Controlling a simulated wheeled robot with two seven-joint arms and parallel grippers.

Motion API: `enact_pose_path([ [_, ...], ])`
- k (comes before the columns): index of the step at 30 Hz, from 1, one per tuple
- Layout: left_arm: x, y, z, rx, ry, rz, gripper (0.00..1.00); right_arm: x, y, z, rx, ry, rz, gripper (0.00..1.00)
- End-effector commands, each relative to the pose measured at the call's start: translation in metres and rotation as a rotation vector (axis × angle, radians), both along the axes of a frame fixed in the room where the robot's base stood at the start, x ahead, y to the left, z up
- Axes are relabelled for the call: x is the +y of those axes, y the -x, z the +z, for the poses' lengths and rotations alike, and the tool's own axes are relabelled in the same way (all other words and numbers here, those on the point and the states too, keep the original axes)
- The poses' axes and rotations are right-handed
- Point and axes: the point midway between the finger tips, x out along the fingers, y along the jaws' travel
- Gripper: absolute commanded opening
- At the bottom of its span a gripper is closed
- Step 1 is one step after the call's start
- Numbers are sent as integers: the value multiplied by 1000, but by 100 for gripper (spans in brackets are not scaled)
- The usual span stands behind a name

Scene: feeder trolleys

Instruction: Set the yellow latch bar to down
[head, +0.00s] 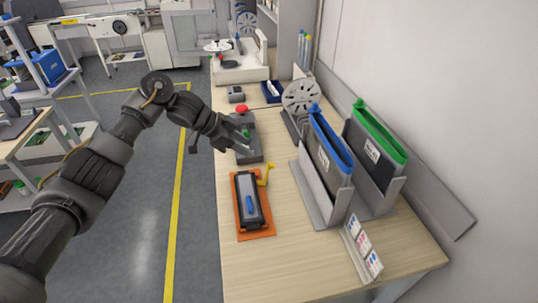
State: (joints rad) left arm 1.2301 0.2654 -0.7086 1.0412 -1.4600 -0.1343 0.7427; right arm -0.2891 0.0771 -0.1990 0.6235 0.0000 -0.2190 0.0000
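The yellow latch bar (265,175) stands at the far right corner of an orange-based device (256,235) on the bench. It looks raised and angled, with a bent upper end. The device has a dark frame, a grey top and a blue handle (250,206). My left gripper (246,138) is over a grey control box (249,155), beyond the latch bar and a little to its left. Its fingers look apart with nothing held between them. Whether they touch the box is unclear. My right gripper is out of view.
The control box has a red button (242,109) and a green button. Blue (330,140) and green (380,132) folders stand in grey holders on the right. A slotted disc (301,95) stands behind them. The near bench top (275,270) is clear.

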Motion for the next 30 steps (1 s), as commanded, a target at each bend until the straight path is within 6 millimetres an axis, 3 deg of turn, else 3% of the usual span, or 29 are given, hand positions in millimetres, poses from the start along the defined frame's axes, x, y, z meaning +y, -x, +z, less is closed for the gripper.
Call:
enact_pose_path([
  [8,-16,-3,-21,5,3,4,40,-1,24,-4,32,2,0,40],
  [21,-68,-13,-69,3,1,0,40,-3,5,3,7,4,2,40],
  [30,-74,-15,-77,-1,0,1,40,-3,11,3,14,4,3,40],
])
